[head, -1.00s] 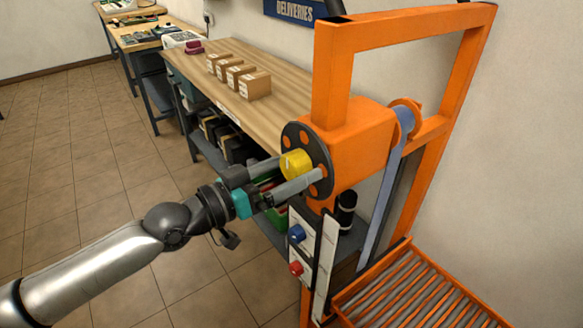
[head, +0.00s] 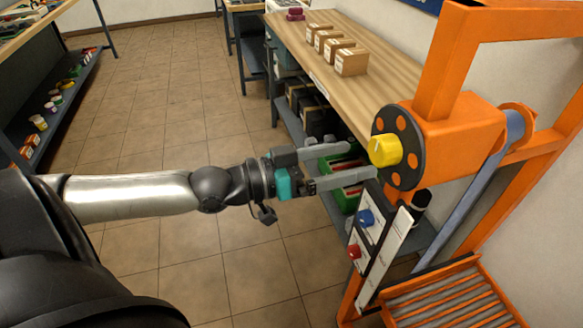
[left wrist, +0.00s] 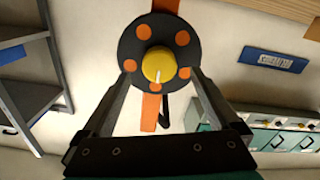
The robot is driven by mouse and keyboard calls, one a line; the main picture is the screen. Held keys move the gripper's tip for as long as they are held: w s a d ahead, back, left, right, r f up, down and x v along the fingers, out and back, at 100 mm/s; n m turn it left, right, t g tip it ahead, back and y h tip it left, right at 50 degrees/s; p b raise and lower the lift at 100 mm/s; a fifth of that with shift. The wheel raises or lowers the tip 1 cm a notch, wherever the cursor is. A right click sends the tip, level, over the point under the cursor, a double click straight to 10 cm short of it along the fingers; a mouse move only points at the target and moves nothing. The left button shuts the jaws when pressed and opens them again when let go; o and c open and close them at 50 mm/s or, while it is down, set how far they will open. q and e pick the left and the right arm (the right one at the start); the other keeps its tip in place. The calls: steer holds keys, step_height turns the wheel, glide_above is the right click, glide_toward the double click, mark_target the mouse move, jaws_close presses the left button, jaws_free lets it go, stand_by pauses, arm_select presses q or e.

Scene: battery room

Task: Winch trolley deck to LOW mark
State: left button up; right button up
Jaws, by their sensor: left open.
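The orange winch trolley (head: 460,132) stands at the right of the head view. On its winch housing is a black disc with orange spots (head: 408,160) and a yellow knob (head: 385,150) at its centre. The knob, with a pale line on it, also shows in the left wrist view (left wrist: 158,66). My left gripper (head: 360,162) is open, its fingers pointing at the knob but apart from it. The slatted deck (head: 440,300) is low at the bottom right. A white strip (head: 385,255) stands upright beside it; its marks are not readable. My right gripper is not in view.
A wooden bench (head: 345,65) with several small cartons (head: 350,61) stands behind the trolley. A blue knob (head: 366,217) and a red knob (head: 354,251) sit on a panel below the disc. The tiled floor (head: 170,120) is clear at centre left.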

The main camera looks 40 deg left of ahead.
arm_select(q)
steer(key=p+v, duration=0.5)
steer(key=v, duration=0.4)
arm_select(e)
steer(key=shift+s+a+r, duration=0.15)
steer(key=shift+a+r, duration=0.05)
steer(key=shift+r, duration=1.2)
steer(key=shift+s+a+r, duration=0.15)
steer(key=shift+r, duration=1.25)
